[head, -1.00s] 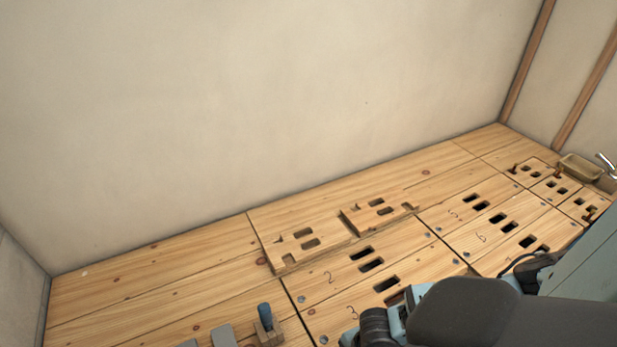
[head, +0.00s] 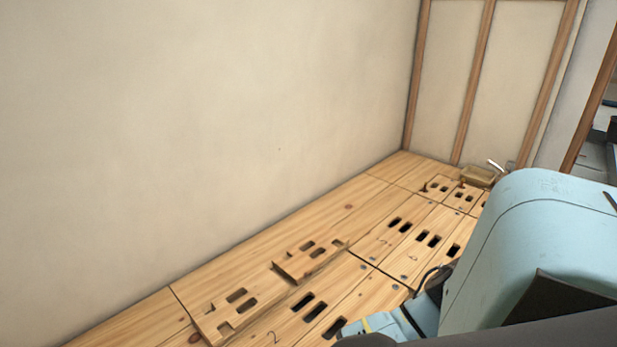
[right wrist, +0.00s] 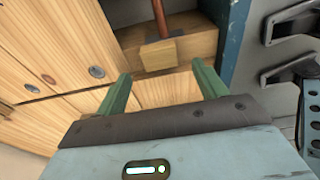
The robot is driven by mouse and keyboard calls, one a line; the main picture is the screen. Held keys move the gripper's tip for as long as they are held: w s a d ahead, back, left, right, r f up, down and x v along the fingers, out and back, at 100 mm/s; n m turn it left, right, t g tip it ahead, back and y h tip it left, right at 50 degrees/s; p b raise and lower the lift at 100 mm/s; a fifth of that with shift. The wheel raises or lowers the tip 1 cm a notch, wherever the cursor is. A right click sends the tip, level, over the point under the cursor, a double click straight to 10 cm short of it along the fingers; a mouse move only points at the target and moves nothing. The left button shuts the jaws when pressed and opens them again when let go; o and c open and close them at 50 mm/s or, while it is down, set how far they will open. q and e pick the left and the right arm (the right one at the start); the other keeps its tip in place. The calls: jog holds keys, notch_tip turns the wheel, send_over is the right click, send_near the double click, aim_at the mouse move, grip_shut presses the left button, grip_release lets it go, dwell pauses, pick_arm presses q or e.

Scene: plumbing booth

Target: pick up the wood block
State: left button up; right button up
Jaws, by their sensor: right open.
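In the right wrist view, a small pale wood block (right wrist: 160,54) sits against a wider wooden ledge at the foot of a reddish-brown rod (right wrist: 163,18). My right gripper (right wrist: 160,70) is open, with its two green fingers apart and nothing between them. The block appears ahead of the gap between the fingertips, and I cannot tell the exact distance. In the head view my right arm covers the lower right, and this block cannot be made out there. My left gripper is not in view.
The head view shows slotted wooden boards (head: 318,302) along a plain wall (head: 200,130). A small tan tray (head: 478,176) stands at the far end. In the right wrist view, dark clamp-like parts (right wrist: 290,70) lie to the right, beside a blue upright edge (right wrist: 236,40).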

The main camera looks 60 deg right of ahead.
notch_tip(320, 180, down, 4)
jog(key=shift+a+b, duration=0.15)
jog(key=shift+b, duration=0.8)
jog(key=c, duration=1.1)
jog(key=shift+o, duration=0.2)
jog(key=shift+r, duration=0.15)
